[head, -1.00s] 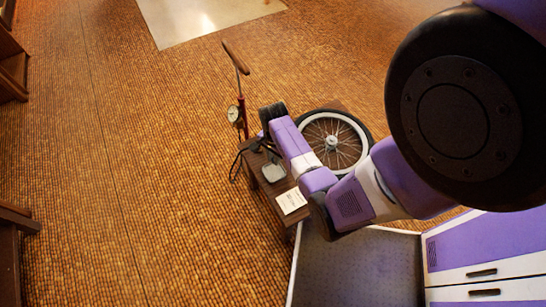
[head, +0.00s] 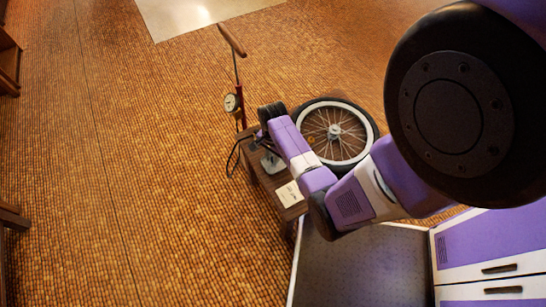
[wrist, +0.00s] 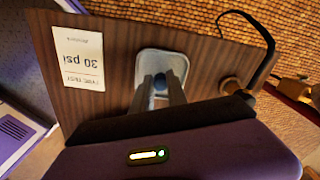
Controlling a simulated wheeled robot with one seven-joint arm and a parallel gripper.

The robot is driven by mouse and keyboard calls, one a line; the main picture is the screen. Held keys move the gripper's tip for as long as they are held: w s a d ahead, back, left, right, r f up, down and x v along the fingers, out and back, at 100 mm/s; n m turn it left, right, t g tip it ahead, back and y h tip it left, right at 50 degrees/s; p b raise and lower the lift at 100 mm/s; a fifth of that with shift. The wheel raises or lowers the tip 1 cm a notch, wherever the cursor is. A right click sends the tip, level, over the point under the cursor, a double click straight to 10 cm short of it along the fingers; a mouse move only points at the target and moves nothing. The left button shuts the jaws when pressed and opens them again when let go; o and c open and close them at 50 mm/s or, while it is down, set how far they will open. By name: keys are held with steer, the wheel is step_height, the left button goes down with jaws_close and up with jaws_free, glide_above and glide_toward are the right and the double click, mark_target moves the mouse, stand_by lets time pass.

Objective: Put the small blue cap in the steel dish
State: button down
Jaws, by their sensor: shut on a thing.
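The small blue cap (wrist: 160,82) shows between my fingertips in the wrist view. My gripper (wrist: 158,92) is shut on it. The steel dish (wrist: 177,60), a shallow rounded-square tray, lies on a dark wooden bench (wrist: 115,60). The fingertips and the cap are over the dish's near half; the height of the cap above its floor is hard to tell. In the head view the dish (head: 273,164) is partly hidden beside my purple arm, and the cap cannot be made out.
A white card reading 30 psi (wrist: 78,57) lies on the bench left of the dish. A black hose (wrist: 262,30) curves at the bench's right edge. A floor pump with a gauge (head: 233,102) and a spoked wheel (head: 350,140) stand close by. The floor to the left is open.

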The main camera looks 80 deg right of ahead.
steer(key=shift+f+b, duration=0.3)
steer(key=shift+f, duration=0.3)
steer(key=c, duration=1.2)
jaws_free()
steer(key=shift+c, duration=0.2)
steer(key=shift+r+p, duration=0.9)
steer(key=shift+r, duration=3.05)
